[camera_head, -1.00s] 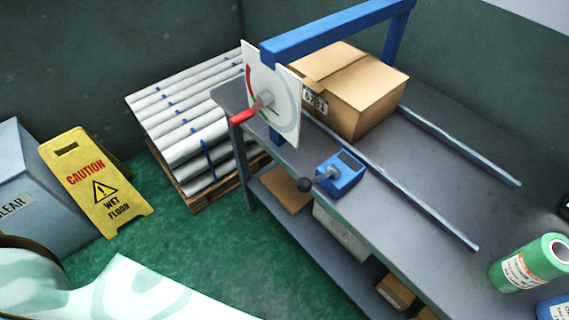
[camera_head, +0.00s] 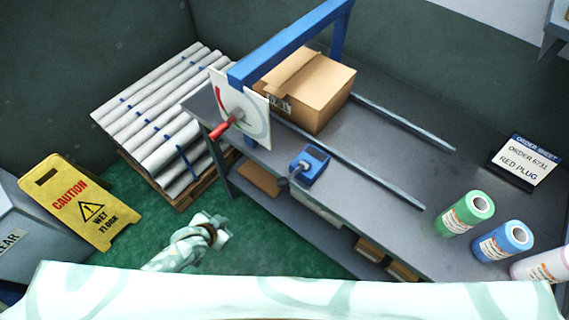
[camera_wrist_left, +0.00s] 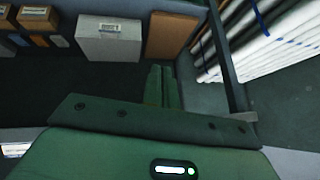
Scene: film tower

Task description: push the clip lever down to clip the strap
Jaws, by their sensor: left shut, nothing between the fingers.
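The blue clip block (camera_head: 314,164) sits on the front edge of the grey bench. Its grey lever (camera_head: 297,170) juts out over the edge toward the lower left. I cannot make out a strap for certain. My left gripper (camera_head: 226,226) is low over the green floor, in front of the bench and left of the lever, apart from it. Its fingers also show in the left wrist view (camera_wrist_left: 163,86), together and empty. The clip block is not in the wrist view. My right gripper is not in view.
A cardboard box (camera_head: 315,90) stands on the bench beneath a blue frame (camera_head: 290,43). A dial plate with a red handle (camera_head: 225,127) hangs at the left end. Green (camera_head: 464,213) and blue (camera_head: 503,241) rolls stand right. A yellow caution sign (camera_head: 80,203) is left.

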